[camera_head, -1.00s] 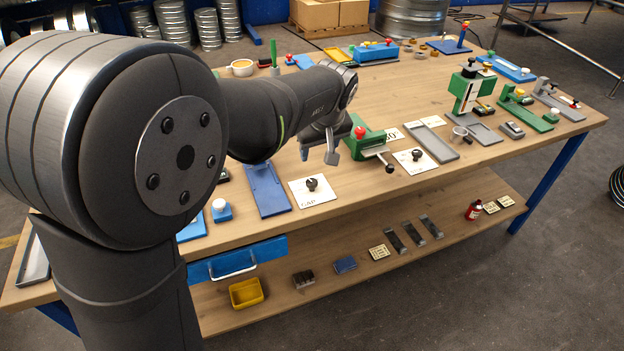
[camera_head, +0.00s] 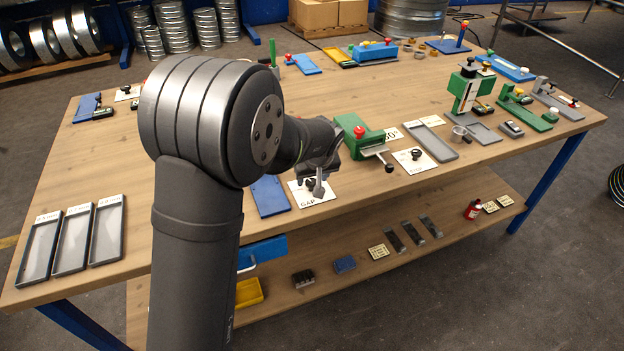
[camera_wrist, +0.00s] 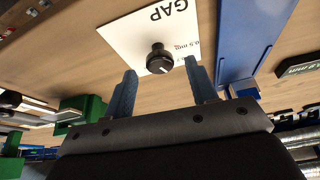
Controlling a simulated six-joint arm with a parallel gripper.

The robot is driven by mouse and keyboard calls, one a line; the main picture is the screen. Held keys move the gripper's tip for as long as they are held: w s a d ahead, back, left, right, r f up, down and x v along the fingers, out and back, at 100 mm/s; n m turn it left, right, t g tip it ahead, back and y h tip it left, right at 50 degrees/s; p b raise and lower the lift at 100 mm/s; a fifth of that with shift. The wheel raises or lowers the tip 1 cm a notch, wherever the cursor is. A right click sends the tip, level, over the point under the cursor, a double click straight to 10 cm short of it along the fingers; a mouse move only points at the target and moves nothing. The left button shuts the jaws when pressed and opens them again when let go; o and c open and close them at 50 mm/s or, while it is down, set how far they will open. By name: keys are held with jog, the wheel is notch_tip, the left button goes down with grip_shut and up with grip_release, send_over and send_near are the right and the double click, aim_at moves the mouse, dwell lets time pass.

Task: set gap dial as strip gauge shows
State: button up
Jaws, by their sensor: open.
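The gap dial is a black knob (camera_wrist: 159,62) with a white pointer line on a white card (camera_wrist: 128,38) marked GAP. The wrist view shows part of a "0.5 mm" mark beside it. In the head view the card (camera_head: 322,196) lies near the table's front edge, and my gripper (camera_head: 318,186) is over it, partly covering the knob. In the wrist view my gripper (camera_wrist: 161,90) is open, its two blue-grey fingers apart on either side of the knob's line, with nothing between them. A dark gauge with a "2 mm" label (camera_wrist: 299,68) shows at the right of the wrist view, its reading cut off.
A blue plate (camera_head: 269,197) lies left of the dial card. A green device with a red knob (camera_head: 357,136) stands behind right, near a second dial card (camera_head: 414,160). Three grey trays (camera_head: 73,240) lie at the left. The table's left middle is clear.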

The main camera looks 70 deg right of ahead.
jog(key=shift+x, duration=0.9)
jog(key=c, duration=0.9)
jog(key=shift+c, duration=0.2)
jog(key=shift+m, duration=0.3)
jog(key=m, duration=0.2)
jog(key=m+g, duration=0.1)
jog(key=m, duration=0.1)
jog(key=shift+w+g+h, duration=0.2)
jog(key=shift+g+h, duration=0.1)
jog(key=shift+h, duration=0.1)
jog(key=m+g, duration=0.1)
jog(key=m, duration=0.4)
jog(key=shift+w+g, duration=0.15)
jog(key=shift+g, duration=0.25)
